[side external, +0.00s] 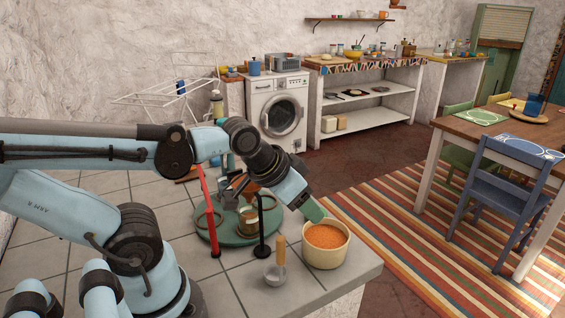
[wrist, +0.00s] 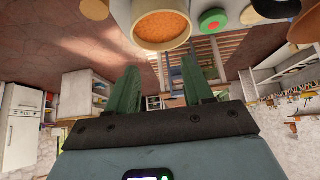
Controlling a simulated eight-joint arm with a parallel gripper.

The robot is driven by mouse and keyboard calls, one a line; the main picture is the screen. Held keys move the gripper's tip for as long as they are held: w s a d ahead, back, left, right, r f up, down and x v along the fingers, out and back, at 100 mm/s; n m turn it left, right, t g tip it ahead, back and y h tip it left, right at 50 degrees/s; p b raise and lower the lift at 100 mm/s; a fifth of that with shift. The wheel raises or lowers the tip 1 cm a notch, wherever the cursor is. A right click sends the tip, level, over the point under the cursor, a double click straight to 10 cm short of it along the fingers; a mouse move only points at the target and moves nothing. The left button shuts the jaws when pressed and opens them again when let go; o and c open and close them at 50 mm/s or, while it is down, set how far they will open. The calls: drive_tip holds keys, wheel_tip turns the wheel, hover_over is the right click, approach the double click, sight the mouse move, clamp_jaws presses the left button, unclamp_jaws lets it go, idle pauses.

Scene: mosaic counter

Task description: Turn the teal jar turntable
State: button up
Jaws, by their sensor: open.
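The teal turntable (side external: 226,240) lies on the tiled counter in the side external view, with a jar (side external: 248,222) and brown items on it. It is partly hidden behind a red upright holder and a black stand. My gripper (side external: 314,211) is right of the turntable, apart from it in the picture, with its green fingers pointing down near the cream bowl's rim. I cannot tell whether it touches the bowl. In the wrist view my gripper (wrist: 160,85) is open, with nothing visible between its two green fingers. I cannot identify the turntable in the wrist view.
The cream bowl (side external: 326,255) of orange grains stands near the counter's right edge; it also shows in the wrist view (wrist: 162,8). A wooden-handled scoop (side external: 280,262), the red holder (side external: 211,225) and the black stand (side external: 262,222) stand in front of the turntable.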

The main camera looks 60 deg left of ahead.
drive_tip(key=shift+o, duration=1.2)
drive_tip(key=a+r+n+g+y, duration=0.1)
drive_tip(key=a+r+n+g, duration=0.2)
drive_tip(key=a+r+n, duration=0.3)
drive_tip(key=a+n, duration=0.3)
drive_tip(key=a, duration=0.3)
drive_tip(key=shift+s+a+n+g, duration=0.2)
drive_tip(key=shift+a+n+g, duration=0.1)
drive_tip(key=shift+g, duration=0.1)
drive_tip(key=s+a+r+n+g+h, duration=0.1)
drive_tip(key=s+a+r+n+g, duration=0.3)
drive_tip(key=a+n, duration=0.5)
drive_tip(key=shift+m+t, duration=0.3)
drive_tip(key=shift+t, duration=0.1)
drive_tip(key=f, duration=0.7)
drive_tip(key=s+f, duration=0.1)
drive_tip(key=f, duration=0.3)
drive_tip(key=shift+a+f, duration=0.15)
drive_tip(key=shift+a, duration=0.05)
clamp_jaws()
